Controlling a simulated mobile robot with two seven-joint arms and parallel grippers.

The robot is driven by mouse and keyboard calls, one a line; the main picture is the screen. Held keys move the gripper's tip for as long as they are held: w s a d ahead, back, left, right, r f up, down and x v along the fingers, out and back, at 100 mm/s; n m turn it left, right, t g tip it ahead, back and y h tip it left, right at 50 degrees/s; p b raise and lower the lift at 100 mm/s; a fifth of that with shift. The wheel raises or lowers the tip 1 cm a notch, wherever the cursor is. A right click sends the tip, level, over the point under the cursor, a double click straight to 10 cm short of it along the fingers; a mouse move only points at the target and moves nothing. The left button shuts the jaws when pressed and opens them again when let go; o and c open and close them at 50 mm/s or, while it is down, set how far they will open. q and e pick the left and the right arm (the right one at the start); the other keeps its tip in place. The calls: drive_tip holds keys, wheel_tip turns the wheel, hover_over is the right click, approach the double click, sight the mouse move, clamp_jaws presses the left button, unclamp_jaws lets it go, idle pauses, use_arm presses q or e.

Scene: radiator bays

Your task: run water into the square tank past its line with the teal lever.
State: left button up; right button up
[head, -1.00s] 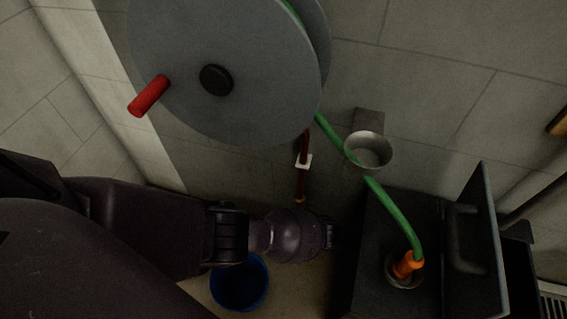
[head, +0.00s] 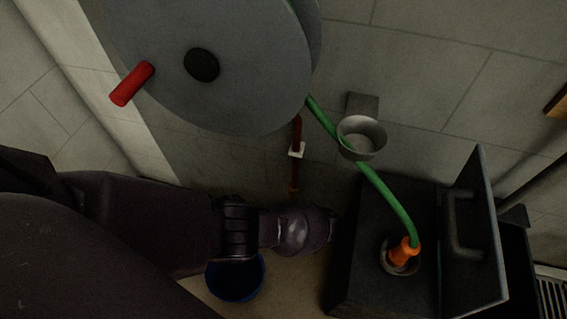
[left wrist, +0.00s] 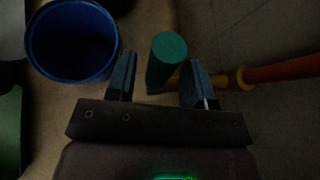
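The teal lever (left wrist: 168,58) shows in the left wrist view as a round-ended teal cylinder by an orange-brown pipe fitting. My left gripper (left wrist: 158,76) is open, its two dark fingers on either side of the lever. Gaps show at both sides, wider on the left. In the head view my own arm hides the lever. A dark square box (head: 357,265), apparently the tank, stands at the lower right. A green hose (head: 385,195) ends in an orange nozzle (head: 403,252) in a round opening on its top. No water or line can be made out. My right gripper is not in view.
A blue bucket (head: 236,280) stands on the floor by my left arm, also in the left wrist view (left wrist: 72,40). A large grey reel (head: 205,65) with a red handle (head: 132,84) hangs above. A dark upright panel (head: 475,235) with a handle rises beside the box.

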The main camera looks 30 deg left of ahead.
use_arm(q)
drive_tip(key=shift+o, duration=0.2)
drive_tip(key=shift+r, duration=0.1)
drive_tip(key=shift+w+r, duration=0.1)
drive_tip(key=shift+r, duration=0.2)
drive_tip(key=r+p, duration=0.2)
drive_tip(key=r, duration=0.2)
drive_tip(key=shift+w+r+p, duration=0.1)
drive_tip(key=shift+w+p, duration=0.15)
drive_tip(key=shift+p, duration=0.15)
wheel_tip(320, 180, up, 15)
drive_tip(key=p, duration=0.8)
drive_tip(key=shift+s, duration=0.35)
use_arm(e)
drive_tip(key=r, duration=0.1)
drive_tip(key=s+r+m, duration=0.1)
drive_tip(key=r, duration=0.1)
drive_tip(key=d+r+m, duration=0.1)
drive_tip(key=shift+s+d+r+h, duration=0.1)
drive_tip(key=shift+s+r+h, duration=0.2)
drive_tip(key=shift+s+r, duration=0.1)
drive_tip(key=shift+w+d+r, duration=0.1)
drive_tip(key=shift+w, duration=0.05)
use_arm(q)
drive_tip(key=shift+s, duration=0.1)
